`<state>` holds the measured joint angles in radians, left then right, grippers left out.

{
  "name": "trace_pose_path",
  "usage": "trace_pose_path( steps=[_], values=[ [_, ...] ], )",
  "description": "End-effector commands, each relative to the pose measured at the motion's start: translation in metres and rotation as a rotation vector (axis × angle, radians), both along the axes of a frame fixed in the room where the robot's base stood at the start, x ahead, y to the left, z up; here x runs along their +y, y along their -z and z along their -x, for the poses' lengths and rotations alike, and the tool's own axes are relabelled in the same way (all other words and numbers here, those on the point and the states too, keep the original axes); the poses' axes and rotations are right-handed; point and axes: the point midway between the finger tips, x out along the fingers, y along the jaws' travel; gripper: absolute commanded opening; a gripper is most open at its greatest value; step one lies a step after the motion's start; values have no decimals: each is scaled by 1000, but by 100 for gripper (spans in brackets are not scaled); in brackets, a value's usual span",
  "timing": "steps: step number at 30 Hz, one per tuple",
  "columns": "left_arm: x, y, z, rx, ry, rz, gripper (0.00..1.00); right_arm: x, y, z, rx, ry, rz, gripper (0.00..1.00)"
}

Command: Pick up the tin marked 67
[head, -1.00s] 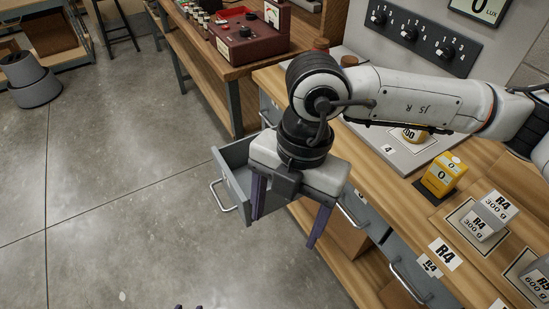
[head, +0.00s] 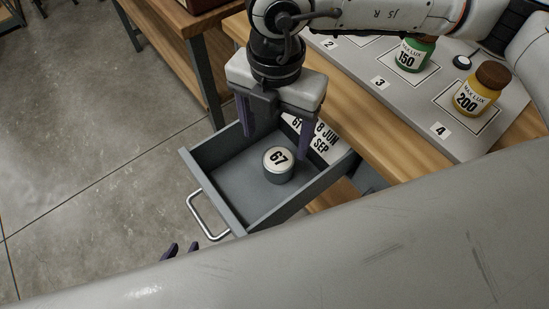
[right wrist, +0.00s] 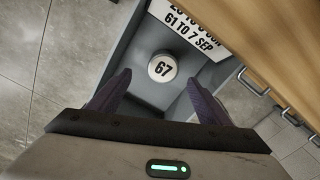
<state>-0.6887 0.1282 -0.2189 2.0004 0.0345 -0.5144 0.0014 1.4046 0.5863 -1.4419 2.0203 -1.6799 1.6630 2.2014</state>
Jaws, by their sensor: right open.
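The tin marked 67 (head: 279,170) is a small round grey tin with a white top. It stands upright inside the open grey drawer (head: 217,199). In the right wrist view the tin (right wrist: 162,68) is centred just beyond the fingertips. My right gripper (head: 274,146) is above the drawer, pointing down, open and empty. Its purple fingers (right wrist: 160,77) are spread to either side of the tin's line, and I see no contact.
A white label card (head: 318,136) with dates lies at the drawer's back end. The drawer's handle (head: 207,216) faces the floor. On the counter, a green jar marked 150 (head: 412,55) and a yellow jar marked 200 (head: 478,92) stand right of my right arm. Bare floor lies left.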

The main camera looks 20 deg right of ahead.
Motion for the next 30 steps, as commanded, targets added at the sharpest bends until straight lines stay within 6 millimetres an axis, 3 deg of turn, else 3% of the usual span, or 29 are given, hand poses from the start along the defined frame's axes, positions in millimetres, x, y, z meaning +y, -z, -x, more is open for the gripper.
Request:
trace_pose_path(
  steps=[6,13,21,30],
  values=[
    [-1,-5,-3,-10,-3,5,31,-1,33,1,4,0,2,72],
    [-1,-4,-2,-8,-4,5,31,-2,51,2,2,0,1,72],
    [0,-4,-2,-5,-4,3,31,-5,89,4,1,1,1,72],
    [0,-3,-2,-4,-5,2,31,-5,95,3,0,0,0,72]
  ],
)
